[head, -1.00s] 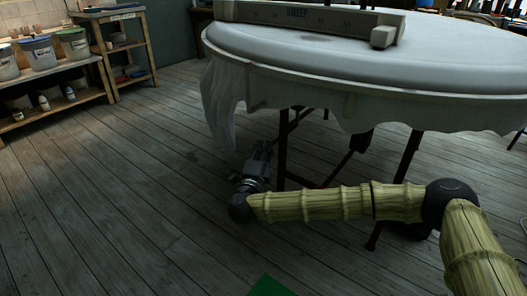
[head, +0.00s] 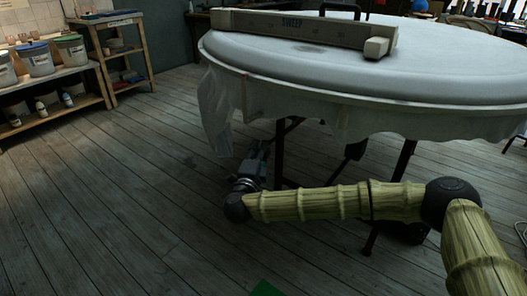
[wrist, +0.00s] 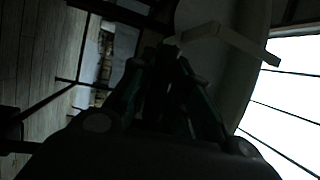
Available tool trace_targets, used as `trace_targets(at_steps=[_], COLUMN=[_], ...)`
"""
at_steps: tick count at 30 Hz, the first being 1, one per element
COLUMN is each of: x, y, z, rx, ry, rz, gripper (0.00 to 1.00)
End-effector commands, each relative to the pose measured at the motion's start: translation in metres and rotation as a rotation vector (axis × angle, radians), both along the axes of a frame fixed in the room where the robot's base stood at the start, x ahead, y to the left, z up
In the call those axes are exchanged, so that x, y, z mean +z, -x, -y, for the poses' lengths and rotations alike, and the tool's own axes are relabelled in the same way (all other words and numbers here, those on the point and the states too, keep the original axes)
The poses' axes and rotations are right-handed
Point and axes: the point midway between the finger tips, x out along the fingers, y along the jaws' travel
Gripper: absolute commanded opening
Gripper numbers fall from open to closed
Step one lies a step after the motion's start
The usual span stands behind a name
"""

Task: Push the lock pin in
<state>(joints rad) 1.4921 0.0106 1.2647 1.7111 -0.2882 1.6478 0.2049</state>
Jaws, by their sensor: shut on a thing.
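The round white plaster table (head: 440,85) stands on dark legs, with ragged pale sheeting hanging from its rim. My gripper (head: 259,148) is low under the table's near left edge, beside a dark leg (head: 279,165). In the wrist view its greenish fingers (wrist: 172,52) come together at the tips, shut on a small dark part beneath the pale table structure. That part is too dark to name surely. I cannot make out the lock pin or how far in it sits.
A long grey bar (head: 300,29) with a block end lies on the table. Shelves with lidded buckets (head: 70,50) stand at the far left, with a small wooden stand (head: 120,60) beside them. The plank floor (head: 110,200) at left is clear.

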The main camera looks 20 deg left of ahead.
Motion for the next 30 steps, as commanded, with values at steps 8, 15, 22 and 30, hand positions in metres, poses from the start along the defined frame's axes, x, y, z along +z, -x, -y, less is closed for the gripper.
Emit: trace_targets(at_steps=[8,15,22,30], x=[0.005,0.003,-0.001,-0.01], y=[-0.001,0.001,0.028,0.076], z=[0.0,0.0,0.003,0.01], rx=[-0.002,0.0,0.002,0.001], ry=[-0.003,-0.003,-0.002,-0.003], rz=[0.007,0.005,0.004,0.005], gripper=[0.4,0.4,0.4,0.4])
